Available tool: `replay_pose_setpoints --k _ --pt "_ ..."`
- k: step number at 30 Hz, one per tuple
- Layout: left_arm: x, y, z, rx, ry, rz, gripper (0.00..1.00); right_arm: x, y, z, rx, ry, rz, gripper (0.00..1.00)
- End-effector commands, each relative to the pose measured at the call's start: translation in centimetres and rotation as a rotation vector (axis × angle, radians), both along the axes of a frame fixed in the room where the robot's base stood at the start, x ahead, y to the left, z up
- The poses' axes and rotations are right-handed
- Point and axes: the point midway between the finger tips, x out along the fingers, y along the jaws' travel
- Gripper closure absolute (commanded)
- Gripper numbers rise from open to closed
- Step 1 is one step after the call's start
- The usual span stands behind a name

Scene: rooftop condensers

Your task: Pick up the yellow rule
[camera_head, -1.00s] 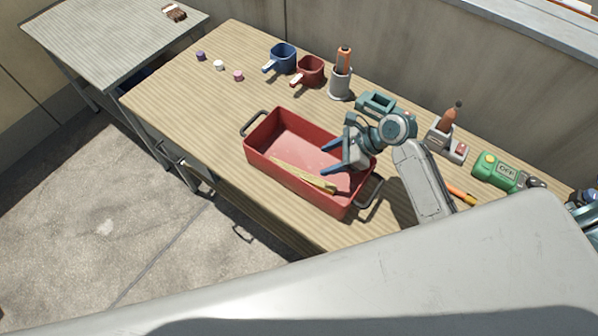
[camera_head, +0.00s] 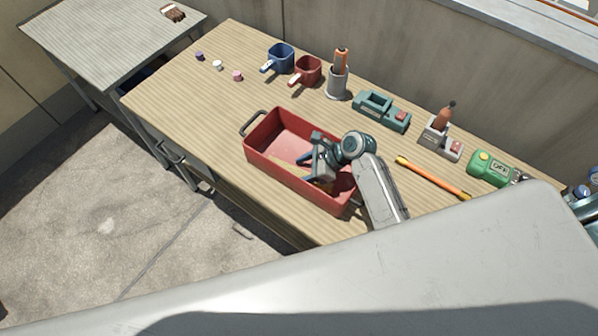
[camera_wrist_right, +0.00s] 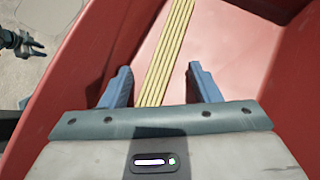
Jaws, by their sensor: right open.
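The yellow rule (camera_head: 286,168) lies in the red tray (camera_head: 262,152), along its near side. My right gripper (camera_head: 308,170) is open and reaches down into the tray over the rule, hiding part of it in the head view. In the right wrist view, the yellow rule (camera_wrist_right: 172,45) runs lengthwise between the two blue fingers of my right gripper (camera_wrist_right: 160,75), with a gap on each side, wider on the right. A small dark gripper-like shape (camera_wrist_right: 22,42) at the left edge appears to be my left gripper; its jaws are unclear.
A red mug (camera_head: 307,72), a blue mug (camera_head: 279,59) and a grey holder (camera_head: 337,82) stand behind the tray. A teal tool (camera_head: 380,110), an orange rod (camera_head: 432,178) and a green device (camera_head: 490,167) are to the right.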

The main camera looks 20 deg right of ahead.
Motion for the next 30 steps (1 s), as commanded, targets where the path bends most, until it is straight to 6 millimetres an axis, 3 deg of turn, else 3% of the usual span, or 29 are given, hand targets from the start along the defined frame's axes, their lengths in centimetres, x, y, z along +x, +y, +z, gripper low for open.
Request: replay_pose_setpoints --k 2,10,24,30 --pt "0.0 0.0 0.0 0.0 0.0 0.0 0.68 0.0 0.0 0.0 0.0 0.0 0.0 0.46" --pt "0.0 0.0 0.0 0.0 -0.001 0.0 0.68 0.0 0.0 0.0 0.0 0.001 0.001 0.97" --pt "0.0 0.0 0.0 0.0 -0.001 0.0 0.68 0.0 0.0 0.1 0.0 0.001 0.001 1.0" --pt "0.0 0.0 -0.5 0.0 -0.001 0.0 0.68 0.0 0.0 2.6 -0.001 -0.005 0.002 1.0"
